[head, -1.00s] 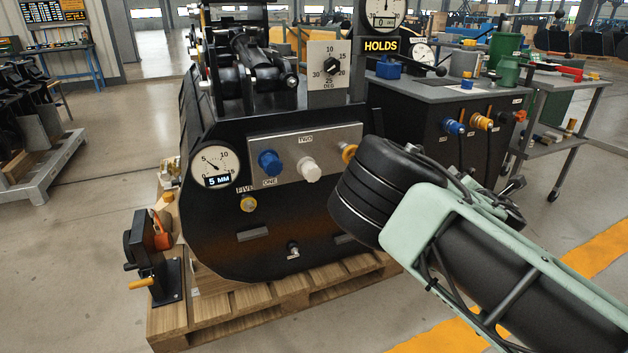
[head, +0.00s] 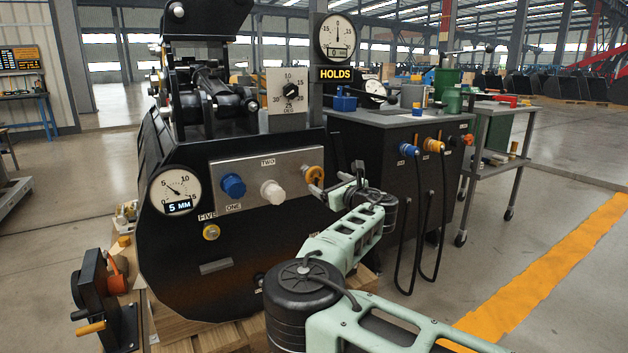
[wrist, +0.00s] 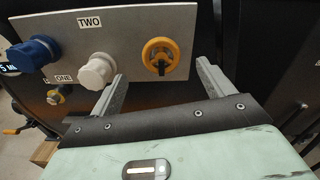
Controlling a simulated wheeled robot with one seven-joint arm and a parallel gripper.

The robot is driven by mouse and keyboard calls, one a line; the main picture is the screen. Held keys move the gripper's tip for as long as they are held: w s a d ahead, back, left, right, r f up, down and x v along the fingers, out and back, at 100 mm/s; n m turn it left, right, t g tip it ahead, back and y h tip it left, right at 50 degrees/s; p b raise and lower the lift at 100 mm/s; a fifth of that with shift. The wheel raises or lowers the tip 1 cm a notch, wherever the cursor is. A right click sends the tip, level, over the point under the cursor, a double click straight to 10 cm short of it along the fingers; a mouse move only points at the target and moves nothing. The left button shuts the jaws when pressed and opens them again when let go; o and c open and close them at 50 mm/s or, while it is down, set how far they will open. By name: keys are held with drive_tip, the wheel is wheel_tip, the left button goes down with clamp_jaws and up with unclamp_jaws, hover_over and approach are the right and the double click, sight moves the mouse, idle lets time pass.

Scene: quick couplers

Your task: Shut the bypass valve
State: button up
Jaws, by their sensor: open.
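No label reading "bypass" is legible. A yellow-orange round valve wheel (head: 315,175) with a dark centre sits at the right end of a grey panel (head: 252,180) on the black machine. It also shows in the wrist view (wrist: 150,47), just beyond the fingertips. My gripper (head: 325,192) is at the wheel in the head view, partly hidden by my arm. In the wrist view my gripper (wrist: 160,72) is open and empty, its fingers either side of the wheel's line and apparently short of it. A white knob (wrist: 97,70) is close to the left finger.
A blue knob (head: 232,186) is at the panel's left. A dial reading 5 MM (head: 176,191) and a yellow fitting (head: 211,232) sit further left. A black bench (head: 400,130) with hoses stands to the right. Open floor (head: 500,230) lies at right.

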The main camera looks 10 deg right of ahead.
sight(316, 175)
drive_tip(key=b+x, duration=0.1)
drive_tip(key=x, duration=0.7)
drive_tip(key=shift+w, duration=0.25)
drive_tip(key=c, duration=1)
